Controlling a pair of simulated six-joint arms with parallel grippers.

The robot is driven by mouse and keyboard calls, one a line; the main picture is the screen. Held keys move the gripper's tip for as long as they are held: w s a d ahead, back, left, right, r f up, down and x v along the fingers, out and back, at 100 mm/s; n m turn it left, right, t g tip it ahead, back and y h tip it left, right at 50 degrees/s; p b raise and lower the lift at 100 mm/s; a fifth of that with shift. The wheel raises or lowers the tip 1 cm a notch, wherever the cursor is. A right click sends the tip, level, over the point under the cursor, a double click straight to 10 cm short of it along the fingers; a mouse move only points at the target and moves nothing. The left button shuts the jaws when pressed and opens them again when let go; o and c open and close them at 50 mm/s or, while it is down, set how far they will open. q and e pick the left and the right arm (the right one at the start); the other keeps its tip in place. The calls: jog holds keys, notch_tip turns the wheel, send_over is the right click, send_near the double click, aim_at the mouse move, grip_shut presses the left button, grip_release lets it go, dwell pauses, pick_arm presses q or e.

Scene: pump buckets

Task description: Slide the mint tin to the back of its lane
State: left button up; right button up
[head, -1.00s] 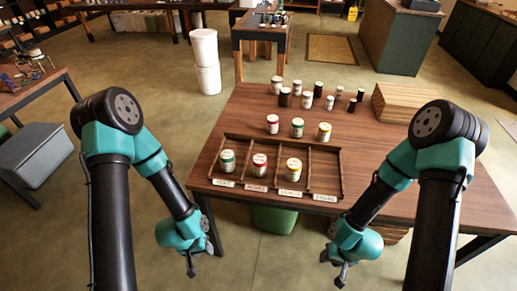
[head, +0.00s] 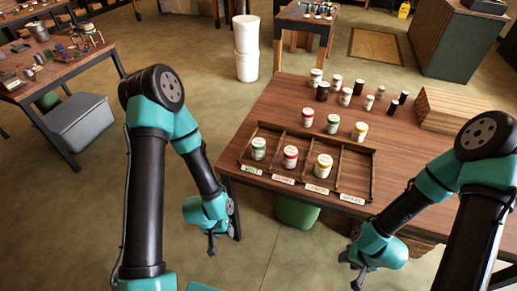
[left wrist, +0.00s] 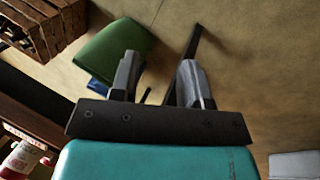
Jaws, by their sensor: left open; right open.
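A wooden lane rack (head: 374,176) stands near the front edge of the table. Its leftmost lane holds a white tin with a green band (head: 259,148), near the front. My left gripper (head: 212,250) is open and empty, low in front of the table, apart from the tins. It also shows in the left wrist view (left wrist: 158,80). My right gripper (head: 352,272) is open and empty, low at the front right.
Green-, red- and yellow-banded tins stand behind the rack, with several white and dark jars further back. A wooden box (head: 455,109) sits at the table's right. A green bin (head: 297,212) is under the table. A grey bin (head: 80,125) stands left.

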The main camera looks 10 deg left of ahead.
dwell(0.3)
